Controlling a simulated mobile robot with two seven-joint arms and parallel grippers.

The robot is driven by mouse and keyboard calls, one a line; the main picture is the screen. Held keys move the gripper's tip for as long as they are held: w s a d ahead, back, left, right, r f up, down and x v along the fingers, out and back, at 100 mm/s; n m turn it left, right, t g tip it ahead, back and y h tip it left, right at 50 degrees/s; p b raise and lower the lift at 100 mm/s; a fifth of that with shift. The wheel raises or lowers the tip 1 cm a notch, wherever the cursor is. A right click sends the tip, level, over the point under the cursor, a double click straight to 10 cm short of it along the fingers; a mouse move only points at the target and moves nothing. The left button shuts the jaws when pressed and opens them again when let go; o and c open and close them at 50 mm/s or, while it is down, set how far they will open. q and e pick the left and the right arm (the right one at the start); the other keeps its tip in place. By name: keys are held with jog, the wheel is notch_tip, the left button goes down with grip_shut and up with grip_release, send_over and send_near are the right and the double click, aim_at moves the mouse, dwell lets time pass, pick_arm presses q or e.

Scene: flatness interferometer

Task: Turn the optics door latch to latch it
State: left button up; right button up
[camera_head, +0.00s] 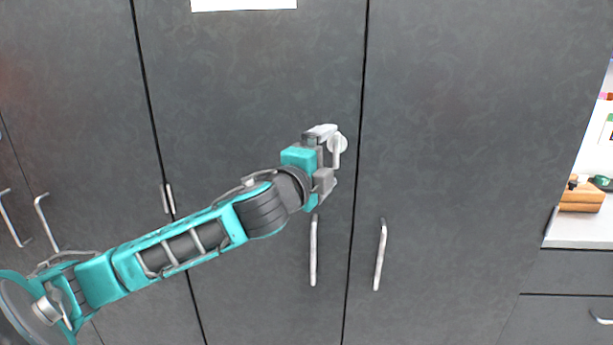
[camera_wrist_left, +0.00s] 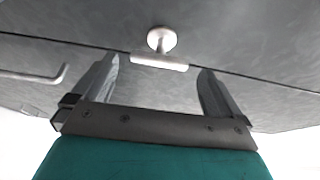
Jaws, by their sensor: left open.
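The optics door latch (camera_head: 337,150) is a small pale turn-handle on a round disc, on a dark grey cabinet door near its right edge. Its bar hangs roughly vertical in the head view. In the left wrist view the latch (camera_wrist_left: 160,62) shows its bar lying crosswise, beyond the fingertips. My left gripper (camera_head: 327,157) is right beside the latch and partly overlaps it in the head view. In the left wrist view the gripper (camera_wrist_left: 158,72) is open and empty, with one finger off each end of the bar. Contact is not visible. My right gripper is not in view.
Grey cabinet doors fill most of the view. Vertical bar handles (camera_head: 313,250) and (camera_head: 380,255) stand below the latch, on either side of the door seam. A counter (camera_head: 580,230) with a wooden block (camera_head: 581,197) is at the far right.

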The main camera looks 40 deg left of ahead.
pick_arm(q)
jog(key=s+d+b, duration=0.1)
jog(key=s, duration=0.7)
jog(key=shift+d, duration=0.1)
dwell(0.4)
jog(key=s+d+f+n+g+h, duration=0.1)
jog(key=d+f+n+g, duration=0.15)
jog(key=f, duration=0.95)
jog(key=s+d+f+n+g+h, duration=0.2)
jog(key=f+n, duration=0.2)
jog(key=f, duration=0.9)
jog(key=s+d+f+n+g+h, duration=0.1)
jog(key=s+d+f+n, duration=0.2)
jog(key=s+d+f, duration=0.2)
jog(key=s+d+f+n+g+h, duration=0.1)
jog(key=s+d+f+n, duration=0.2)
jog(key=f, duration=0.7)
jog(key=s+d, duration=0.2)
jog(key=d, duration=0.1)
jog(key=shift+s+f+n+g, duration=0.2)
jog(key=shift+n+g, duration=0.15)
jog(key=shift+w, duration=0.1)
